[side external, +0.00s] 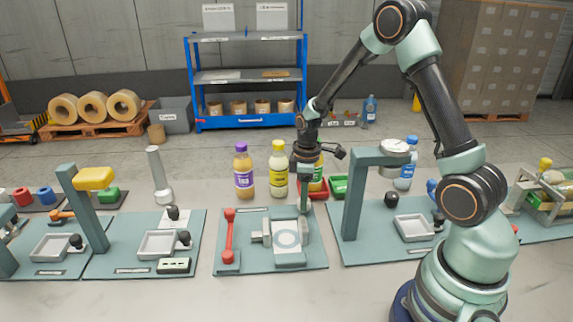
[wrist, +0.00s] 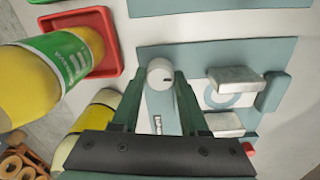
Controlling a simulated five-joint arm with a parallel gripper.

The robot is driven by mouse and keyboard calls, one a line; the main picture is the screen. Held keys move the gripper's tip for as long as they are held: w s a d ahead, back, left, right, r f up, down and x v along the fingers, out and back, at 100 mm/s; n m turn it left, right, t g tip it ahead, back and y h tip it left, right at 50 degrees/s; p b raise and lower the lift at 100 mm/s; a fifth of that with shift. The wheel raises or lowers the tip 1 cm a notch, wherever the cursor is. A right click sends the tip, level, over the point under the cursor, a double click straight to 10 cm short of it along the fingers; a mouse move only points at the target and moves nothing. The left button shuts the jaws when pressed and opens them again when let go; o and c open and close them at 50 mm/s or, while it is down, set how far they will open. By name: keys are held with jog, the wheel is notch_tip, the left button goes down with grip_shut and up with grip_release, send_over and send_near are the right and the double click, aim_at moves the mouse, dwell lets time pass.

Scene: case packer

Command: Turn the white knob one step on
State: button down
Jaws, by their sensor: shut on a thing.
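The white knob (wrist: 160,74) stands on the teal middle board and shows between my fingertips in the wrist view, with a small dark mark on its top. My gripper (wrist: 155,82) is shut on it, one finger on each side. In the side view my gripper (side external: 304,208) points down at the right back part of the teal board (side external: 238,236). The knob is hidden by the fingers there.
On the same board are a grey block fixture with a ring mark (side external: 287,240) and a red lever (side external: 229,235). Bottles, one yellow (side external: 278,170), stand behind. A teal post (side external: 352,200) rises to the right. A red tray (wrist: 98,40) is near.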

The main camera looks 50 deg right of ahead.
jog(key=m, duration=0.8)
jog(key=shift+m, duration=0.3)
jog(key=m, duration=0.4)
jog(key=shift+a+m, duration=0.1)
jog(key=shift+m, duration=2.2)
jog(key=shift+c, duration=2.1)
grip_release()
